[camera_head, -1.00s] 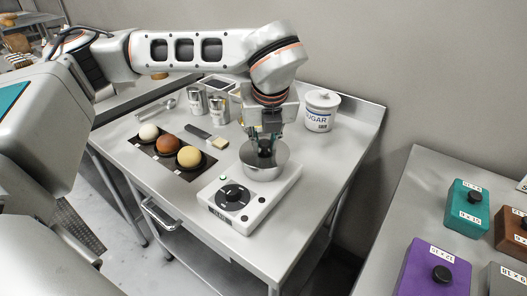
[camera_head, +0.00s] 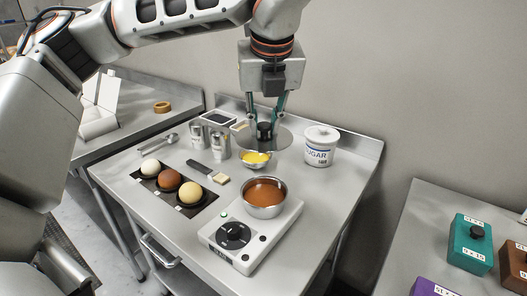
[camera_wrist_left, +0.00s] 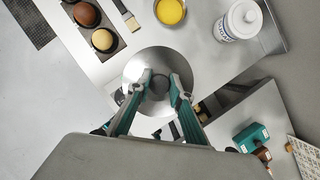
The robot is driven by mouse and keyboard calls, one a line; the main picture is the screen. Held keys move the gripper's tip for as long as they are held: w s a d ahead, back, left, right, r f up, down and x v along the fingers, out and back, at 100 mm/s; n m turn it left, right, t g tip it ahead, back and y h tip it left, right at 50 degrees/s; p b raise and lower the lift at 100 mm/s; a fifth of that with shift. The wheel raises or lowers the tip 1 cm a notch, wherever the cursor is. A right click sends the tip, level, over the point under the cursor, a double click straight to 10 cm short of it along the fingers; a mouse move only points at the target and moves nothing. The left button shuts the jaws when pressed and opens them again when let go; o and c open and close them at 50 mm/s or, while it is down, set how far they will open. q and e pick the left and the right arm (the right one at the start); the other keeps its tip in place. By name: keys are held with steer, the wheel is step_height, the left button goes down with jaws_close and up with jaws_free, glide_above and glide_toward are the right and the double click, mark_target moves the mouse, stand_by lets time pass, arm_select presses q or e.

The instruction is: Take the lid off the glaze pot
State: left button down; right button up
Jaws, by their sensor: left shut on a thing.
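The glaze pot (camera_head: 264,206) is a small steel pot with brown glaze showing inside, its top open. It stands on a white hot plate (camera_head: 212,236) with a black dial. My left gripper (camera_head: 265,124) is shut on the black knob of the round steel lid (camera_head: 286,141) and holds it up in the air, roughly level. In the head view the lid appears beyond the pot. In the left wrist view the lid (camera_wrist_left: 152,57) lies under the fingers and hides what is below it. My right gripper is not in view.
A bowl of yellow liquid (camera_head: 254,166), a sugar jar (camera_head: 319,153) and steel cups (camera_head: 219,143) stand behind the pot. A brush (camera_head: 221,180) and a dark tray (camera_head: 139,180) with three round balls lie left. Another table with coloured boxes (camera_head: 470,243) is at right.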

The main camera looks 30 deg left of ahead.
mark_target(265, 125)
arm_select(q)
step_height(265, 125, up, 5)
steer(key=shift+f, duration=0.1)
steer(key=shift+r+p, duration=0.85)
steer(key=shift+p, duration=0.1)
steer(key=shift+r+p, duration=0.7)
steer(key=shift+r, duration=0.05)
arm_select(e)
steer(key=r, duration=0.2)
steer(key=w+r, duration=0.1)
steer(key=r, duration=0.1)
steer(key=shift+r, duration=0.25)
arm_select(q)
steer(key=shift+f, duration=0.1)
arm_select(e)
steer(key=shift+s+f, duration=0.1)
